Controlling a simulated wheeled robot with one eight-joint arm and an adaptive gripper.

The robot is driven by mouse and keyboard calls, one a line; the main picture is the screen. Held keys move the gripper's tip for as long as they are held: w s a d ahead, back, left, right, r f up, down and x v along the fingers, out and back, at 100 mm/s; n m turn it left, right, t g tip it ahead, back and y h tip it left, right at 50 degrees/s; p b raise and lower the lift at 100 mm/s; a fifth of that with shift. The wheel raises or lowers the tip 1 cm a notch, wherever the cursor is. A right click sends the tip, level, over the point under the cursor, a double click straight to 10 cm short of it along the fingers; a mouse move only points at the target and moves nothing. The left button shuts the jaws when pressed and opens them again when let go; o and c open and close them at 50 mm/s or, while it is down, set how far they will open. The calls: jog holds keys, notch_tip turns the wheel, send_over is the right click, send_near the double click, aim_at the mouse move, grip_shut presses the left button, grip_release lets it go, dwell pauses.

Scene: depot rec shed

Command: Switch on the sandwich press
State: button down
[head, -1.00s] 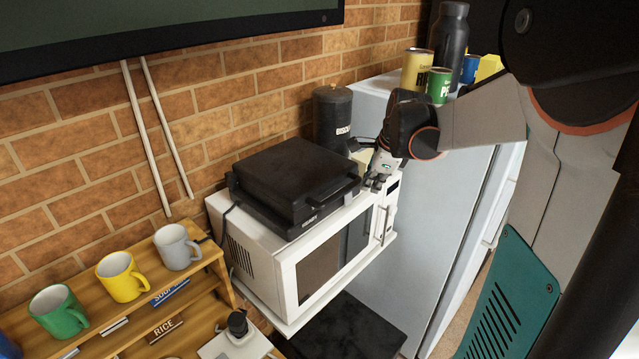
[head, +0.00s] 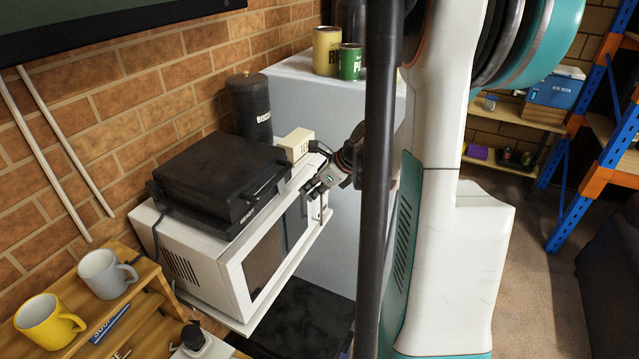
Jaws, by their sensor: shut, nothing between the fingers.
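The black sandwich press (head: 218,180) lies closed on top of the white microwave (head: 180,250), with its handle on the right-hand front side. Its dark cord hangs down at the left. No switch or light on the press can be made out. My gripper (head: 309,192) is shut and empty, to the right of the press and close to the microwave's upper right front corner. It is apart from the press. I cannot tell whether its fingertips touch the microwave.
A black biscuit canister (head: 250,108) and a small cream box (head: 296,144) stand behind the press. Cans (head: 327,52) sit on the white fridge (head: 290,75). Mugs (head: 107,272) stand on a wooden rack at lower left. Open floor (head: 535,270) lies to the right.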

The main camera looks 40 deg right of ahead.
aim_at(287, 196)
jog(key=shift+w+a+f, duration=0.3)
jog(key=shift+w+f, duration=0.05)
jog(key=shift+w, duration=0.45)
jog(key=shift+w+a+f, duration=0.25)
jog(key=shift+w+f, duration=0.1)
jog(key=shift+w, duration=0.5)
jog(key=shift+w+a+f, duration=0.3)
jog(key=shift+w+f, duration=0.05)
jog(key=shift+w, duration=0.45)
jog(key=shift+f, duration=0.1)
jog(key=shift+w+a+f+t+b, duration=0.1)
jog(key=shift+w+f+t+b, duration=0.25)
jog(key=shift+b, duration=0.55)
jog(key=shift+f+t+y+b, duration=0.15)
jog(key=shift+t+y+b, duration=0.2)
jog(key=shift+b, duration=0.55)
jog(key=shift+w+r, duration=0.1)
jog(key=shift+r, duration=0.2)
